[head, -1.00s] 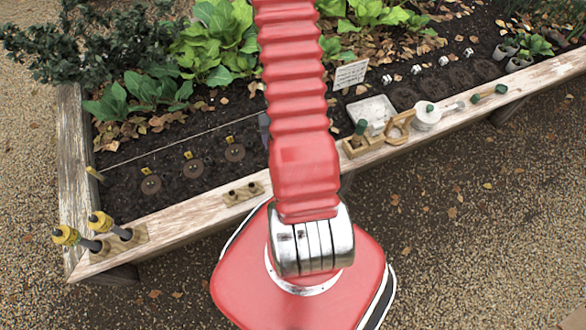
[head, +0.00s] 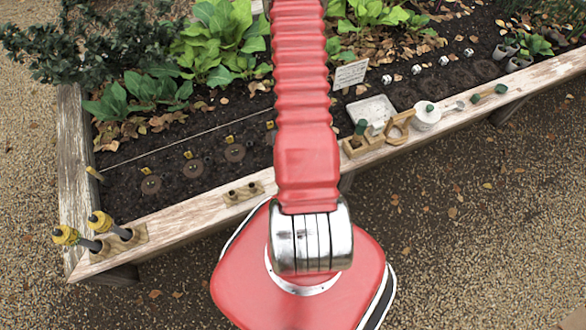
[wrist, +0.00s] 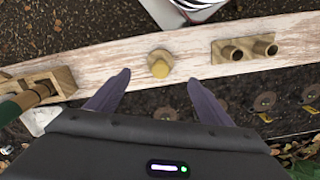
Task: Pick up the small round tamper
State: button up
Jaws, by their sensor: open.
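In the wrist view a small wooden piece with a round, yellowish top (wrist: 159,67) stands on the bed's pale plank edge; it looks like the small round tamper. My gripper (wrist: 159,78) is open and empty, with its two dark fingers spread to either side of and just short of it. No contact shows. In the head view my arm covers this spot, so neither the tamper nor my gripper shows there.
A two-hole wooden block (wrist: 244,49) sits to the right on the plank (wrist: 110,57). A wooden holder (wrist: 48,85) with a green-handled tool (wrist: 20,103) stands to the left. Yellow-handled tools (head: 100,222) stand at the bed's near left corner.

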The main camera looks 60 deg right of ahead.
jog(key=shift+f, duration=3.45)
jog(key=shift+w+d+f, duration=0.1)
jog(key=shift+f, duration=2.5)
jog(key=shift+c, duration=0.4)
jog(key=c, duration=1.2)
jog(key=shift+r, duration=0.2)
jog(key=shift+r, duration=4.85)
